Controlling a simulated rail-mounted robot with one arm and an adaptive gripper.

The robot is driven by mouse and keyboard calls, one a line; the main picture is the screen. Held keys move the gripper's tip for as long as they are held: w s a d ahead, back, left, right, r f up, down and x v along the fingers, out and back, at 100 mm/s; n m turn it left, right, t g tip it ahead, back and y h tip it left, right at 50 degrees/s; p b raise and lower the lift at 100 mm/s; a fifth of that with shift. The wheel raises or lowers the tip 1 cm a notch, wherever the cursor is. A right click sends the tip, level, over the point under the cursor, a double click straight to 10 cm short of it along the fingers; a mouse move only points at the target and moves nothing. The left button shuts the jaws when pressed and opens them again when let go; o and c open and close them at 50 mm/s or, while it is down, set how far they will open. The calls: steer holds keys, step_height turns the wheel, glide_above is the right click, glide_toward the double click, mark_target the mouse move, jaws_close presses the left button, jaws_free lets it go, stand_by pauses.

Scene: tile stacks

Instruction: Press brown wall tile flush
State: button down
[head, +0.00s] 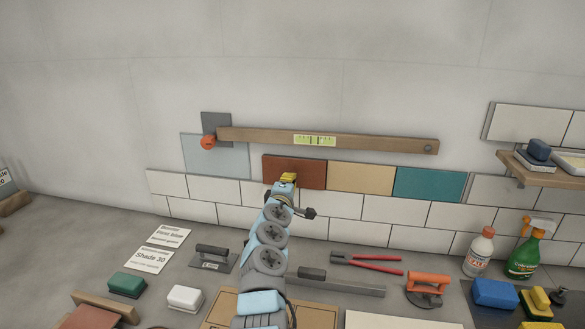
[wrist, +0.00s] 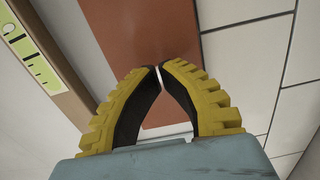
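The brown wall tile (head: 310,174) is on the wall, leftmost in a row with a beige tile (head: 360,178) and a teal tile (head: 430,184). In the wrist view the brown tile (wrist: 140,30) lies behind the fingertips and continues between the fingers. My gripper (head: 288,177) is in front of the tile's lower left part and hides some of it. Its yellow, black-padded fingers (wrist: 158,68) meet at the tips with nothing held. I cannot tell whether the tips touch the tile, or how far it stands out.
A wooden level (head: 380,143) with a green vial spans the wall just above the tiles. White tiles (head: 230,190) run below. The counter holds red-handled pliers (head: 370,262), a trowel (head: 211,257), an orange-handled suction tool (head: 428,283) and bottles (head: 480,252). A shelf (head: 545,168) juts out right.

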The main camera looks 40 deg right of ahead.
steer(key=p+v, duration=0.3)
steer(key=p, duration=0.3)
steer(key=shift+s+a, duration=0.2)
steer(key=shift+a, duration=0.05)
stand_by(0.3)
steer(key=shift+s+a, duration=0.1)
stand_by(0.3)
